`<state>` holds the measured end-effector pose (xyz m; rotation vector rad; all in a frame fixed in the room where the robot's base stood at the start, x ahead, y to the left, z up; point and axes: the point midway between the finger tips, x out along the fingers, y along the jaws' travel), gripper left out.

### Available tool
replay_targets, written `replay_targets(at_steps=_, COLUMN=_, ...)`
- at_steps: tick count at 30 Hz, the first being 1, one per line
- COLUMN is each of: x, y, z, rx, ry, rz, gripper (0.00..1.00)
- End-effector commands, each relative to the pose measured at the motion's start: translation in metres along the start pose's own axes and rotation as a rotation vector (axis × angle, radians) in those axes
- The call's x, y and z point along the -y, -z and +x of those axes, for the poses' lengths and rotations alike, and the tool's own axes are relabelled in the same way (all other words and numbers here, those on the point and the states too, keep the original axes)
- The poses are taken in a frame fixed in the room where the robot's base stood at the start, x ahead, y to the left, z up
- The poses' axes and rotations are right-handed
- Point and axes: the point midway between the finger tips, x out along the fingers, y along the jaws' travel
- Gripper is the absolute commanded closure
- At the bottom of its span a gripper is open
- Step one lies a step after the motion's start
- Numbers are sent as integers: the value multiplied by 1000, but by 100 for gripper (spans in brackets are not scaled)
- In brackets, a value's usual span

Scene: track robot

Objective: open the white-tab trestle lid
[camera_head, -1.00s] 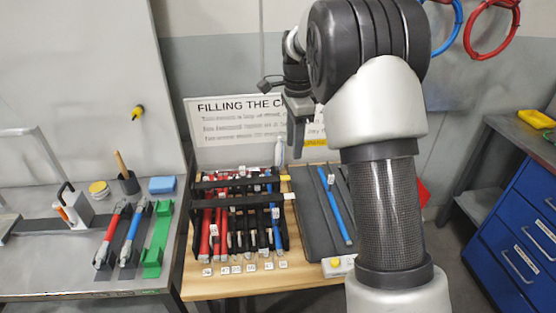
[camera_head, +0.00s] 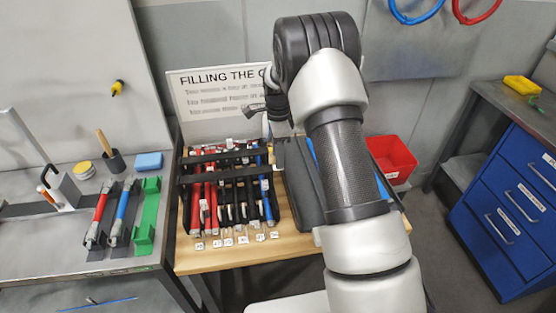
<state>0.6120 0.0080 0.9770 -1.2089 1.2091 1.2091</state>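The black trestle rack (camera_head: 181,190) stands on the wooden table, with red, black and blue tools lying side by side in it. Black bars cross over the tools, one at the back and one nearer the front. The right ends of the bars, where tabs showed earlier, are now close to or behind my arm, and I cannot make out the white tab clearly. My gripper (camera_head: 279,128) is above the rack's back right corner, mostly hidden by my own arm. I cannot see its fingertips well enough to tell whether it is open.
A sign board (camera_head: 215,98) stands behind the rack. A dark tray (camera_head: 300,190) lies right of the rack, partly under my arm. A red bin (camera_head: 392,158) is behind it. The grey bench at left holds a green holder (camera_head: 147,215) and tools. A blue drawer cabinet (camera_head: 510,200) is at right.

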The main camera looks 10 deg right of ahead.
Motion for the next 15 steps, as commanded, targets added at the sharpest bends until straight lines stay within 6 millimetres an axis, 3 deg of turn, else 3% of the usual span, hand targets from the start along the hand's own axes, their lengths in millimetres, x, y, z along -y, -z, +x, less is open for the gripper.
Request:
replay_targets(at_steps=6, x=0, y=0, z=24, rx=0, ry=-1, rz=1, gripper=62)
replay_targets(at_steps=15, x=0, y=0, z=29, rx=0, ry=0, rz=0, gripper=62)
